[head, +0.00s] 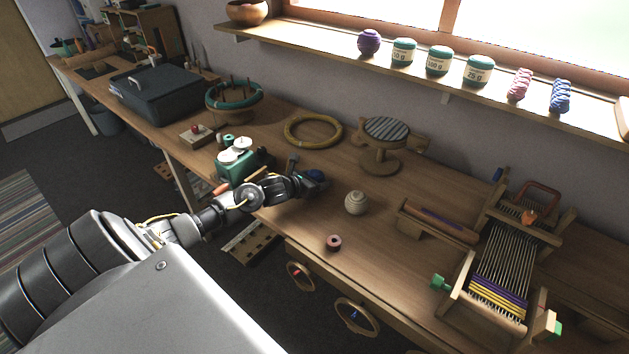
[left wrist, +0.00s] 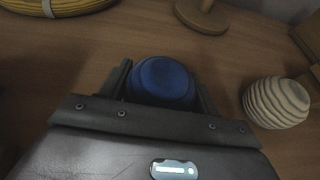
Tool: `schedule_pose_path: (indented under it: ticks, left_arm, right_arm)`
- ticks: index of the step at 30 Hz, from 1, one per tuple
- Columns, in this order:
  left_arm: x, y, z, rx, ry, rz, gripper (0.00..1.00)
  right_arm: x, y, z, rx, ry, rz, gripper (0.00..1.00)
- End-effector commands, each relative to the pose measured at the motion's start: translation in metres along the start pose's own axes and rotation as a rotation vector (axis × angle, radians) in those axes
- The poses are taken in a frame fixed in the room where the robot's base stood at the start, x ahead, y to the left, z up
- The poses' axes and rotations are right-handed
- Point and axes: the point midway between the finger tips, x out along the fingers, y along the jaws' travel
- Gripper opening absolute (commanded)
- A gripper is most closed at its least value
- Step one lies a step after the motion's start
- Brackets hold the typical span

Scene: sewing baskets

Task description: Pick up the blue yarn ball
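The blue yarn ball (left wrist: 162,78) lies between the two fingers of my left gripper (left wrist: 162,88) in the left wrist view. One dark finger is close along each side of it; whether they press on the ball is not clear. In the head view the blue ball (head: 315,176) shows partly behind the tip of the left gripper (head: 306,184), low over the wooden table. My right gripper is not in view.
A cream yarn ball (head: 355,203) sits to the right of the blue one, and a dark red spool (head: 333,242) nearer the table edge. A yellow hoop (head: 313,131) and a round wooden stand (head: 381,160) are behind. A green scale (head: 240,164) stands left, close to my arm.

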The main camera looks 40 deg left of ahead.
Motion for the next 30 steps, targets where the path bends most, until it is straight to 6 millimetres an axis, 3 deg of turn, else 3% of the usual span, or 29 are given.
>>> schedule_pose_path:
  ticks: [3, 13, 19, 27, 30]
  left_arm:
    - [0.000, 0.000, 0.000, 0.000, 0.000, 0.000, 0.39]
    - [-0.002, 0.000, 0.004, 0.001, -0.002, 0.000, 0.39]
    - [-0.010, 0.001, 0.027, 0.005, -0.004, -0.001, 0.39]
    - [-0.088, -0.009, 0.064, 0.011, 0.004, -0.003, 0.39]
    - [-0.116, -0.013, 0.061, 0.007, 0.008, -0.002, 0.39]
  right_arm:
    - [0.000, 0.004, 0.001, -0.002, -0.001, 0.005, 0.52]
    - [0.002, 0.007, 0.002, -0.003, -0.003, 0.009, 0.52]
    - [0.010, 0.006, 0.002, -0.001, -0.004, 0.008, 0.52]
    - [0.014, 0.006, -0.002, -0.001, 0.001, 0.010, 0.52]
    - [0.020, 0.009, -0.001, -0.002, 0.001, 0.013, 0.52]
